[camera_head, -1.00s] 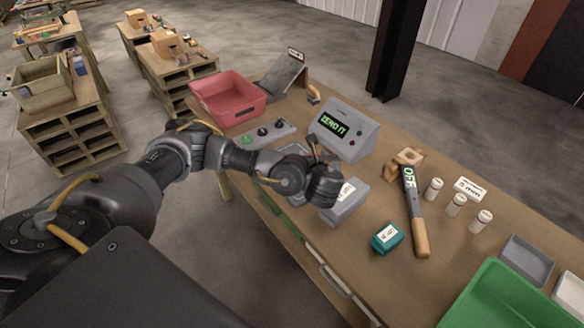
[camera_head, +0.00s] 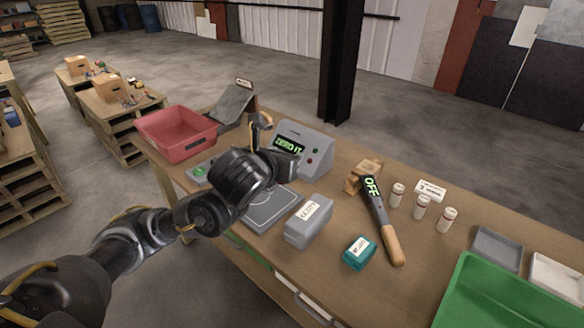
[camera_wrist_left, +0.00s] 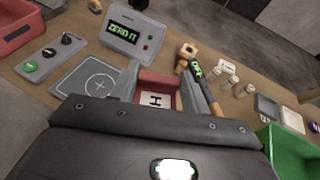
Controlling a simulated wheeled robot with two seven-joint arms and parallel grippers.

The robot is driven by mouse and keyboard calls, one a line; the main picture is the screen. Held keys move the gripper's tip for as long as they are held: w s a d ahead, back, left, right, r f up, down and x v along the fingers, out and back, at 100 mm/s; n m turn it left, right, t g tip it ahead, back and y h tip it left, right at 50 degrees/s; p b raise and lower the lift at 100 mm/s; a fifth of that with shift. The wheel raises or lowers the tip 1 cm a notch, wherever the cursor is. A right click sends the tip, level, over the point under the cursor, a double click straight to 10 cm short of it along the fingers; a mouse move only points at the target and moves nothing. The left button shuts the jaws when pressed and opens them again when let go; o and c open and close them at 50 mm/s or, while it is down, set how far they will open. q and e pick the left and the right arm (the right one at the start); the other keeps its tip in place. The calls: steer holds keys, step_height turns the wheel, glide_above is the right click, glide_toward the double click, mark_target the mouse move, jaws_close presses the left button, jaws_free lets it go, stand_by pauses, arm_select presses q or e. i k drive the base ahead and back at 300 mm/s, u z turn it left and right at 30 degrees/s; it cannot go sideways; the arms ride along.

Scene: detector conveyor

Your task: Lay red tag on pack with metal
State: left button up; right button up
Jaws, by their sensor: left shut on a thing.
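My left gripper (camera_head: 282,162) is raised over the table in front of the display box. In the left wrist view it is shut on a red tag (camera_wrist_left: 158,77) with a white label marked H. The tag is hidden in the head view. A grey pack (camera_head: 308,222) with a white label lies on the table beside the grey pad, below and right of the gripper and apart from it. A smaller teal pack (camera_head: 359,252), also labelled, lies to its right. I cannot tell which pack has metal. My right gripper is not in view.
The grey pad (camera_head: 268,212) is bare where it shows. The display box (camera_head: 303,148) reads ZERO IT. A wand (camera_head: 380,220) reading OFF rests by a wooden block. Several white bottles stand right of it. A red bin (camera_head: 177,133) is left, a green tray (camera_head: 495,300) right.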

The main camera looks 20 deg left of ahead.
mark_target(356, 256)
steer(key=u, duration=2.2)
steer(key=k, duration=1.5)
steer(key=z, duration=2.3)
